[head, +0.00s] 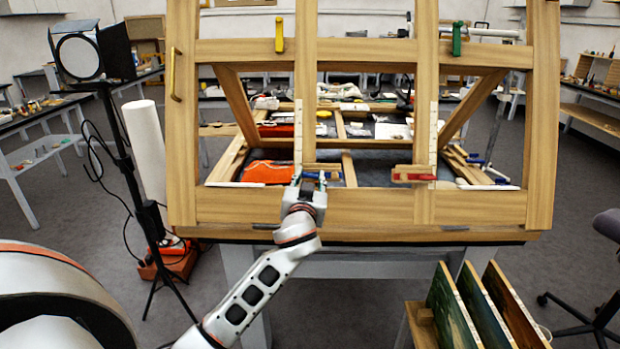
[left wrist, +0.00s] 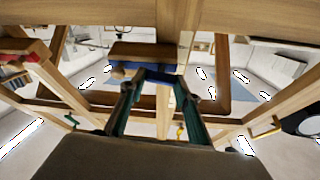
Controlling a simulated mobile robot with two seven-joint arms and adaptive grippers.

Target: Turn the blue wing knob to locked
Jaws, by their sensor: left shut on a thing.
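The blue wing knob (head: 311,175) sits on the wooden easel frame at the lower left post, mostly hidden by my gripper in the head view. In the left wrist view the blue wing (left wrist: 160,75) lies crosswise between the two fingertips. My left gripper (head: 314,178) is shut on it, with the dark teal fingers (left wrist: 160,84) on either end of the wing. The wing looks roughly level, across the upright post. I cannot read any locked marking. My right gripper is not in view.
A red wing knob (head: 414,177) lies level on the right post. Yellow (head: 279,35) and green (head: 456,38) knobs stand upright on the top rail. A lamp stand (head: 115,130) is at left. Paintings (head: 475,308) stand in a rack at lower right.

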